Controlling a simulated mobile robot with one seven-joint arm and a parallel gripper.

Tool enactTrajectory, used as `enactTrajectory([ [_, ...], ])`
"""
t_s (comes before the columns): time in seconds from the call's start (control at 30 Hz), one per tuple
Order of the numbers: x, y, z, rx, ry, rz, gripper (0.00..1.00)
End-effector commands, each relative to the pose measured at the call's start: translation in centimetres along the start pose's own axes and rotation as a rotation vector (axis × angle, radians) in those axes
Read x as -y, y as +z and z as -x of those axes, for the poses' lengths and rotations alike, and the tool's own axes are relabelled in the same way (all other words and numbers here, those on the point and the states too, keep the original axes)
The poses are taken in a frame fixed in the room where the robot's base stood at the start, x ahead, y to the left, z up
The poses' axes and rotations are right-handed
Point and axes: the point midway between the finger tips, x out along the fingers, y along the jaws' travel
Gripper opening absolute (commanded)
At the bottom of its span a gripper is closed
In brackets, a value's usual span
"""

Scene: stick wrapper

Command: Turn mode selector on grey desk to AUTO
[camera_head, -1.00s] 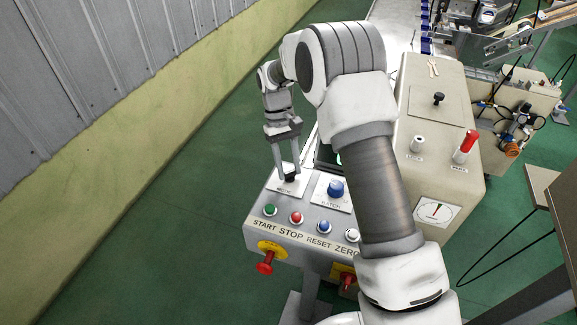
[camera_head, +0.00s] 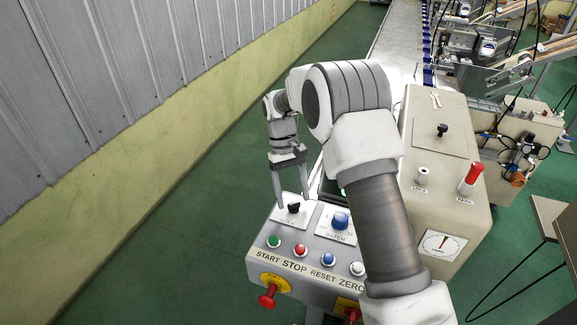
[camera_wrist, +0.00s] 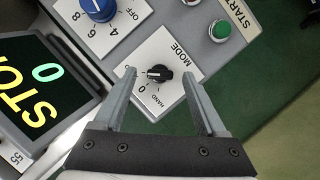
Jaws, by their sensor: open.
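The mode selector is a black knob (camera_head: 293,208) on a white plate at the back left of the grey desk panel (camera_head: 330,246). In the wrist view the knob (camera_wrist: 160,74) shows a white mark pointing left, more toward a label mostly hidden by my left finger than toward "0" or "HAND". The label's full word cannot be read. My gripper (camera_head: 292,203) is open, pointing down at the knob. In the wrist view my fingertips (camera_wrist: 158,72) stand apart on either side of the knob, with gaps. Nothing is held.
A blue batch knob (camera_head: 340,221) is beside the selector. Green (camera_head: 274,241), red, blue and white buttons line the front, above a red emergency knob (camera_head: 268,297). A lit display (camera_wrist: 35,90) is beside the selector plate. A beige cabinet (camera_head: 447,150) stands to the right.

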Motion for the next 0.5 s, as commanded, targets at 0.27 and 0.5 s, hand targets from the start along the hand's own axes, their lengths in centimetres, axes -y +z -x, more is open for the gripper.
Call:
enactTrajectory([
  [0.27,0.0,-0.1,5.8,-0.007,0.001,0.000,0.74],
  [0.5,0.0,-0.1,10.4,-0.005,0.000,0.000,0.74],
])
